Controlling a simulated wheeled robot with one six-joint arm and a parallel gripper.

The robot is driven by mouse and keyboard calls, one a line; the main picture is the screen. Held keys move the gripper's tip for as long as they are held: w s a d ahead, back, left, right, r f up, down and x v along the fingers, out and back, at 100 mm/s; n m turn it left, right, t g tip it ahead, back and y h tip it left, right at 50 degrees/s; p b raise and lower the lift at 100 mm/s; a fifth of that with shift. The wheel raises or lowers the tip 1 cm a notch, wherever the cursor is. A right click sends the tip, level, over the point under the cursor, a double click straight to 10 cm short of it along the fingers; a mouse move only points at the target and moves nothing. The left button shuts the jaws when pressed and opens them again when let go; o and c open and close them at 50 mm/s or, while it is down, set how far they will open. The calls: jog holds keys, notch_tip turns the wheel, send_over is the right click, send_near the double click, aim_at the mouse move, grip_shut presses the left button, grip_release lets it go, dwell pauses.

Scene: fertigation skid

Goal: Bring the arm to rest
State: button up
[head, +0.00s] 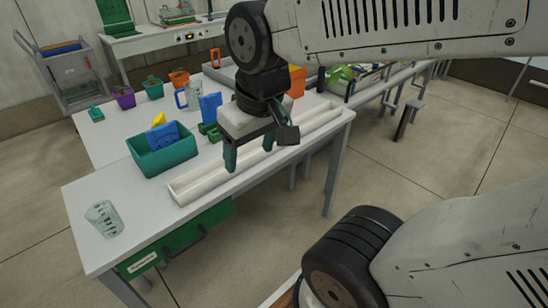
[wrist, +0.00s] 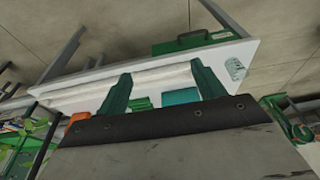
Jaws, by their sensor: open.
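My gripper (head: 250,158) hangs over the white table (head: 105,179) in the head view, pointing down. Its two green fingers are apart with nothing held between them. It appears above or just behind the white trough (head: 190,186) that runs along the table's front edge; the exact height is hard to tell. In the wrist view my gripper (wrist: 162,84) shows its spread fingers against the white trough (wrist: 160,80). My upper arm crosses the top right of the head view.
A teal bin (head: 165,158) with blue and yellow items stands left of my gripper. A clear beaker (head: 104,218) is at the front left corner. Small pots, including a purple one (head: 124,98), stand behind. A green drawer (head: 180,240) hangs below the table.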

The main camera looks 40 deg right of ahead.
jog(key=shift+g, duration=0.8)
jog(key=s, duration=0.4)
jog(key=s+r, duration=0.1)
jog(key=shift+s+d, duration=0.15)
jog(key=shift+s, duration=0.25)
